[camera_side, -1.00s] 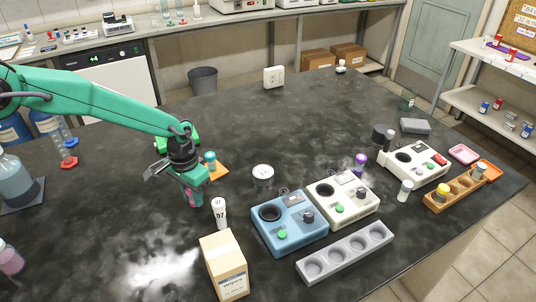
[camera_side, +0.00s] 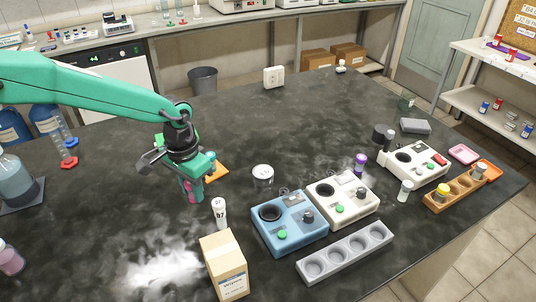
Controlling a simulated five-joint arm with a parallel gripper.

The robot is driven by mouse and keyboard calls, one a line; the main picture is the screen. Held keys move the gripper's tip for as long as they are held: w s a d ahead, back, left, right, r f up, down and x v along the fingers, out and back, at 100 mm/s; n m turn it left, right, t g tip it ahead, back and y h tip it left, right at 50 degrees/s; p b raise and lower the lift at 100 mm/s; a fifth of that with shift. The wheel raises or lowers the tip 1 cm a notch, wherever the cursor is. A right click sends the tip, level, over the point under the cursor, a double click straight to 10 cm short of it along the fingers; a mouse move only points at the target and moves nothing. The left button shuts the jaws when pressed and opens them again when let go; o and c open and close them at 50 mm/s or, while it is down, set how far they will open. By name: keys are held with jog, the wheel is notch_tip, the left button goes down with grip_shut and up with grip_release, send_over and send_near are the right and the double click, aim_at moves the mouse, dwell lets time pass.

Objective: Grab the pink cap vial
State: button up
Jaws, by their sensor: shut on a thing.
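A white tube marked b7 (camera_side: 219,213) stands close to the right of my gripper, with a cardboard box (camera_side: 225,268) in front. A blue device (camera_side: 290,222) and a white device (camera_side: 343,198) stand right.

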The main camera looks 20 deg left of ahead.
jog(key=s+d+r, duration=0.4)
jog(key=s, duration=0.1)
jog(key=shift+d, duration=0.25)
jog(key=shift+s+r, duration=0.1)
dwell(0.4)
